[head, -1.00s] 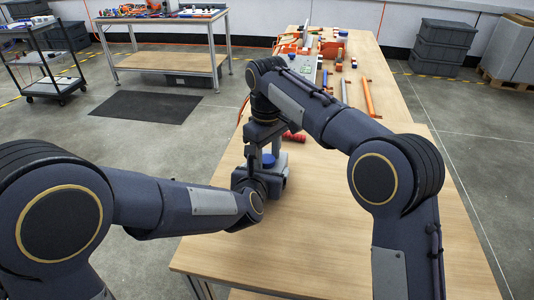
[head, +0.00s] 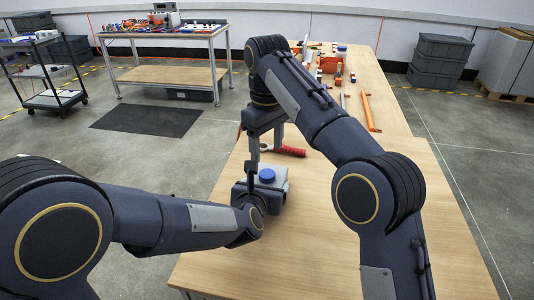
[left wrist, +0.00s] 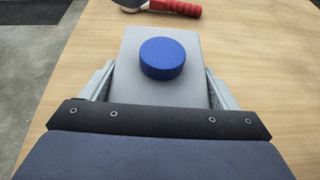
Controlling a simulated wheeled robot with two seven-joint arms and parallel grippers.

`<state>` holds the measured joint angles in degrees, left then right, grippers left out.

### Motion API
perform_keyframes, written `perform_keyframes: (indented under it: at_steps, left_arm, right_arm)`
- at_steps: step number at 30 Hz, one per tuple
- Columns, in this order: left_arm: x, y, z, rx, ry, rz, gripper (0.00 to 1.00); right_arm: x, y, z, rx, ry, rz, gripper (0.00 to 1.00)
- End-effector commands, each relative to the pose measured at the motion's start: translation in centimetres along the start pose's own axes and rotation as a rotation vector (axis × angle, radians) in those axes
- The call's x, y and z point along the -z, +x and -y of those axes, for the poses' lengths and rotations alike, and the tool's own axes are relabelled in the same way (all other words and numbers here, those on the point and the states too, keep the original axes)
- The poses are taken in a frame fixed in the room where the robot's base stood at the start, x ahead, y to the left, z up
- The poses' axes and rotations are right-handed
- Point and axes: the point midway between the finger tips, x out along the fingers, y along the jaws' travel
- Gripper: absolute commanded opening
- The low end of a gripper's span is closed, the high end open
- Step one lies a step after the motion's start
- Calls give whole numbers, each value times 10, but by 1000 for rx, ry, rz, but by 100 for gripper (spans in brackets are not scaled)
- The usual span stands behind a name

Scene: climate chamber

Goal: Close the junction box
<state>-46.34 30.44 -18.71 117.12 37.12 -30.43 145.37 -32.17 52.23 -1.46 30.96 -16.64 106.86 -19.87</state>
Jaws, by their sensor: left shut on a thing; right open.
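The junction box (head: 274,192) is a small grey box on the near part of the wooden table, with a round blue knob (head: 267,175) on top. In the left wrist view the grey top (left wrist: 142,95) looks flat, with the blue knob (left wrist: 162,58) standing on it. My left gripper (left wrist: 160,84) is shut on the box, one finger along each side. In the head view my left wrist hides part of the box. My right gripper (head: 266,152) is open and empty, fingers pointing down, above and behind the box and apart from the knob.
A red-handled tool (head: 290,151) lies on the table just behind the box. Further back are an orange bar (head: 367,112) and several small parts. The table's near right area (head: 310,235) is clear. A second table (head: 165,32) and a cart (head: 45,75) stand at the back left.

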Motion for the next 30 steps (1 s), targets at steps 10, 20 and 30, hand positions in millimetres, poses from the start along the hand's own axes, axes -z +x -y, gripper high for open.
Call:
perform_keyframes:
  at_steps: [10, 20, 30]
  left_arm:
    - [-1, 0, 0, 0, 0, 2, 89]
    - [-1, -1, 0, 0, -1, 1, 100]
    - [-2, -51, 1, 3, -3, 3, 100]
  right_arm:
    - [0, -2, 0, -1, 0, 0, 61]
    - [0, -2, 0, -1, 0, -1, 61]
    - [0, -6, 0, -1, 0, -1, 61]
